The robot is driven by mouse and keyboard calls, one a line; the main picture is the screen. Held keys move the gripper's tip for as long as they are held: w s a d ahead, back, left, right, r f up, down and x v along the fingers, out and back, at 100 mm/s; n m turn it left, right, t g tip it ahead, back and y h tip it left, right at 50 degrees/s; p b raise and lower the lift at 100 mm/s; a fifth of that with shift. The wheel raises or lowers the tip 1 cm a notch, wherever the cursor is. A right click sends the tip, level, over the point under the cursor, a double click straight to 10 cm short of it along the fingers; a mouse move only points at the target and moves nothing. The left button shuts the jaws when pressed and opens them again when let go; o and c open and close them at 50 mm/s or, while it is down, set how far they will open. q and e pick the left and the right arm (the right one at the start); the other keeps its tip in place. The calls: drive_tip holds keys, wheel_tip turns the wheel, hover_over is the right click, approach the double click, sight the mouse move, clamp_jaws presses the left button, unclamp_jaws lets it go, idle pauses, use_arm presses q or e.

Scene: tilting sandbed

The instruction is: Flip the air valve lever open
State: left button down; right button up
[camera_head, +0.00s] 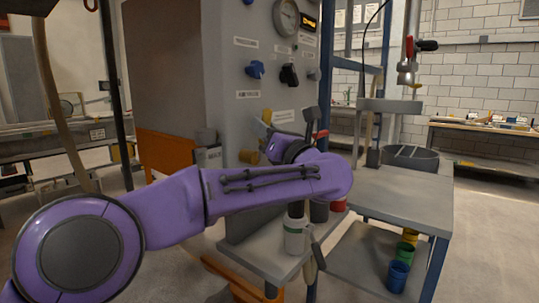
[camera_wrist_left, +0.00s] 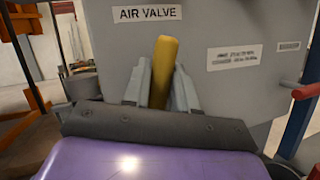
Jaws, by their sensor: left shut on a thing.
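The air valve lever is a yellow handle that shows upright between my fingers in the left wrist view (camera_wrist_left: 163,66). The "AIR VALVE" label (camera_wrist_left: 147,14) is on the grey panel just above it. In the head view only a small yellow part of the lever (camera_head: 266,116) shows; the rest is hidden behind my wrist. My left gripper (camera_wrist_left: 160,88) is shut on the lever, one grey finger on each side. In the head view my purple arm reaches across to the panel. My right gripper is not in view.
The grey panel carries a blue knob (camera_head: 255,69), a black knob (camera_head: 289,75) and a round gauge (camera_head: 286,17) above. A grey bench (camera_head: 400,192) with a dark round pan (camera_head: 411,157) stands right. A white bottle (camera_head: 294,234) stands on the low shelf below my arm.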

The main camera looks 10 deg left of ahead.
use_arm(q)
drive_tip(key=shift+s+a+r+n+g+y+b, duration=0.15)
drive_tip(key=shift+s+n+g+y+b, duration=0.15)
drive_tip(key=shift+n+b, duration=0.45)
drive_tip(key=shift+s+a+f+n+g+y+b, duration=0.15)
drive_tip(key=shift+s+n+y+b, duration=0.1)
drive_tip(key=shift+n+y+b, duration=0.3)
drive_tip(key=shift+s+a+r+n+g+y+b, duration=0.15)
drive_tip(key=shift+s+n+g+y+b, duration=0.15)
drive_tip(key=shift+n+b, duration=0.55)
drive_tip(key=c, duration=1)
unclamp_jaws()
drive_tip(key=shift+o, duration=0.2)
drive_tip(key=shift+d+h, duration=0.1)
drive_tip(key=shift+h, duration=0.15)
drive_tip(key=v, duration=1)
drive_tip(key=shift+s+f+b, duration=0.2)
drive_tip(key=shift+b, duration=0.15)
